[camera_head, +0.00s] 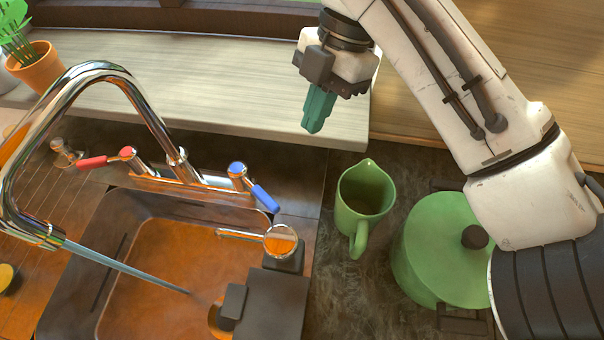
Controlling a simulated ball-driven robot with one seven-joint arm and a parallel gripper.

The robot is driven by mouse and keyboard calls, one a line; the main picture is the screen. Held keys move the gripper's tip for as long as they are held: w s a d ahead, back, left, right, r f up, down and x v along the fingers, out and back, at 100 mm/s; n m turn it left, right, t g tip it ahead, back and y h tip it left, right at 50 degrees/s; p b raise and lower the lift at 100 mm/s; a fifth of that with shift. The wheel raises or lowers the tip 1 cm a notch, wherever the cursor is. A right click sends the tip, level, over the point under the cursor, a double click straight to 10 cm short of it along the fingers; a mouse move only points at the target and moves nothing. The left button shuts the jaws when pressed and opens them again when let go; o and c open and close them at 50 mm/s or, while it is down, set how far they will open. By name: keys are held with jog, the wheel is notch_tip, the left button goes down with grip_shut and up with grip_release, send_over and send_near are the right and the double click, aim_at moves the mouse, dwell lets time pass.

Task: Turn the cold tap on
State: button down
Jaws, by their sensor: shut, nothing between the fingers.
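The cold tap is a chrome post with a blue cap and a blue lever (264,198), which points down and to the right at the right end of the chrome tap bar. The hot tap's red lever (92,162) points left at the other end. The tall curved chrome spout (100,70) rises at the left, and a thin blue-grey stream (125,268) runs from its mouth into the sink (160,275). My gripper (316,115) is shut and empty, its teal fingers pointing down. It appears above and right of the blue lever, apart from it.
A green jug (364,195) and a green lidded pot (440,250) stand right of the sink. A round-topped metal fitting (280,241) and dark block are at the sink's right edge. A potted plant (38,68) is at upper left. The pale ledge (210,85) is mostly clear.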

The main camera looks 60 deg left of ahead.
aim_at(254, 187)
jog(key=s+d+f+p, duration=0.2)
jog(key=s+f+p, duration=0.1)
jog(key=s+f, duration=0.4)
jog(key=shift+x, duration=1.1)
jog(key=shift+w+f, duration=0.1)
jog(key=shift+w, duration=0.05)
jog(key=shift+a, duration=0.1)
